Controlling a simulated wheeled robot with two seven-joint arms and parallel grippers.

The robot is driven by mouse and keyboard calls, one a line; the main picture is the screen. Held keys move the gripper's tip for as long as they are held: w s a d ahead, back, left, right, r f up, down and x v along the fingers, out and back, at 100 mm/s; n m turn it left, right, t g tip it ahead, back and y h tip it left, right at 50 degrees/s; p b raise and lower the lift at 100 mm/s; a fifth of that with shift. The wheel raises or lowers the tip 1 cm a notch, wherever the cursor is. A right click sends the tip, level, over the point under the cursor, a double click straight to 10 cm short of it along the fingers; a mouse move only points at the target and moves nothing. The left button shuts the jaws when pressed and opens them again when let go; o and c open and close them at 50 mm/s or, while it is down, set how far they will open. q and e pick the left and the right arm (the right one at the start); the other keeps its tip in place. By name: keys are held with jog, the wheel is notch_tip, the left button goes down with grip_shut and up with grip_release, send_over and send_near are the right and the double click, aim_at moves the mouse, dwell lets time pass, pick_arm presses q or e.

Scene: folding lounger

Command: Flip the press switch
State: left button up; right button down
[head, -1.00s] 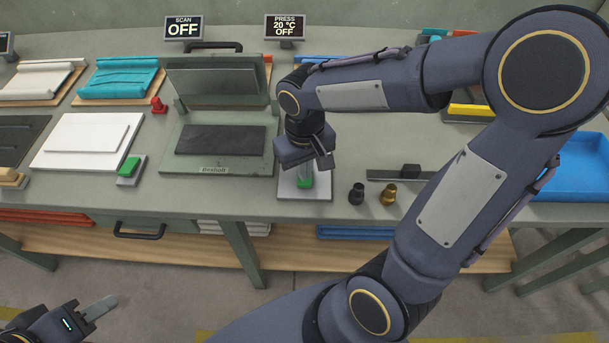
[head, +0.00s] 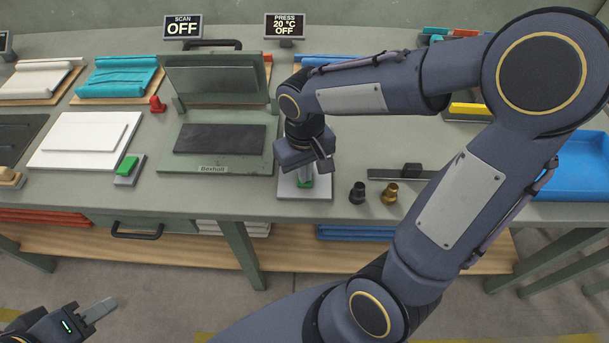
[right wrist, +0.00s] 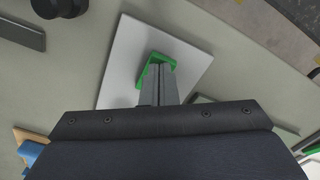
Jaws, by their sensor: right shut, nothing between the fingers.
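The press display (head: 285,26) at the back reads "PRESS 20 °C OFF". The press switch, a green rocker (head: 306,183) on a pale square plate (head: 318,193), sits on the bench to the right of the press (head: 225,163). In the right wrist view the green rocker (right wrist: 150,66) is partly hidden behind my fingers. My right gripper (head: 306,178) is shut and empty, pointing down with its fingertips at the rocker; I cannot tell whether they touch it. My left gripper (head: 104,307) is low at the left, away from the bench, its fingers appearing together.
A second green switch (head: 127,166) lies left of the press, beside a white flat scanner (head: 85,137). A black knob (head: 357,192) and a brass knob (head: 390,193) stand right of the press switch. A blue tray (head: 580,165) is at the far right.

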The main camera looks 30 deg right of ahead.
jog(key=shift+f, duration=0.35)
jog(key=shift+r, duration=0.15)
notch_tip(320, 180, up, 7)
jog(key=p, duration=0.5)
jog(key=shift+p, duration=0.3)
dwell(0.5)
jog(key=s+a+r+m+t+y, duration=0.1)
jog(key=s+r+t+y, duration=0.2)
jog(key=s, duration=0.8)
notch_tip(320, 180, up, 3)
jog(key=t, duration=0.2)
jog(key=shift+s+f+m+t+y, duration=0.2)
jog(key=shift+s+m+t+y, duration=0.1)
jog(key=shift+s+y, duration=0.1)
